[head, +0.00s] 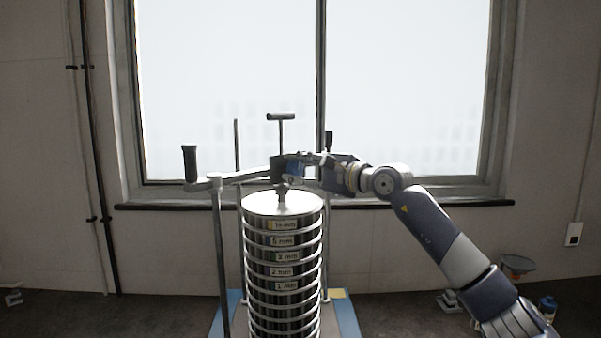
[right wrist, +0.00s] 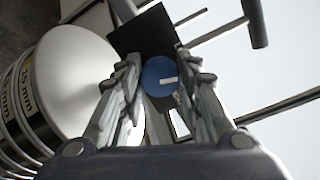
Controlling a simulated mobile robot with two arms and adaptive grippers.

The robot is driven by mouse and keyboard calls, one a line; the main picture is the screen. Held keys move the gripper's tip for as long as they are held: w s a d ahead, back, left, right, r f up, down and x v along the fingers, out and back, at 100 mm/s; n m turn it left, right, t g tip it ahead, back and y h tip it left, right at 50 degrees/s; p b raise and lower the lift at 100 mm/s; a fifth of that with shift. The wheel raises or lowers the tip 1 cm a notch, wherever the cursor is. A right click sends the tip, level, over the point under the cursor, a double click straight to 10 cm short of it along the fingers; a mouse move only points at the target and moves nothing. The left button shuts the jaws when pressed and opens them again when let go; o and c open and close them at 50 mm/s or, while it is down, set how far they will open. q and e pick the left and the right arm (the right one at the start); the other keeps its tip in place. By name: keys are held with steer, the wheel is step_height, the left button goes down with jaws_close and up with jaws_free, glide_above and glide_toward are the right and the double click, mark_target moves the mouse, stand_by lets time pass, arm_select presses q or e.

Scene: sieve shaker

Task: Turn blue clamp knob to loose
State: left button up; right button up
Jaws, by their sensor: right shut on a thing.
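The blue clamp knob (right wrist: 160,76) shows in the right wrist view as a round blue disc with a white mark, set against a dark block (right wrist: 145,34). My right gripper (right wrist: 155,85) has its two fingers on either side of the knob and is shut on it. In the head view the right gripper (head: 308,165) reaches in from the right at the clamp above the sieve stack. Only a bit of the blue knob (head: 295,169) shows there beside the fingers. My left gripper is not in view.
The sieve stack (head: 283,205) with labelled rings stands below the clamp on a blue-edged base (head: 347,315). A T-handle (head: 281,117) rises above the clamp. A dark-gripped handle (head: 190,163) and upright rods (head: 222,260) stand around it. A window is behind.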

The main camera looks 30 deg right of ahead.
steer(key=shift+n, duration=1.3)
steer(key=o, duration=1.1)
steer(key=shift+s+d, duration=0.2)
steer(key=shift+s, duration=0.3)
steer(key=shift+v, duration=5.45)
steer(key=shift+a+f, duration=0.1)
steer(key=shift+a, duration=0.1)
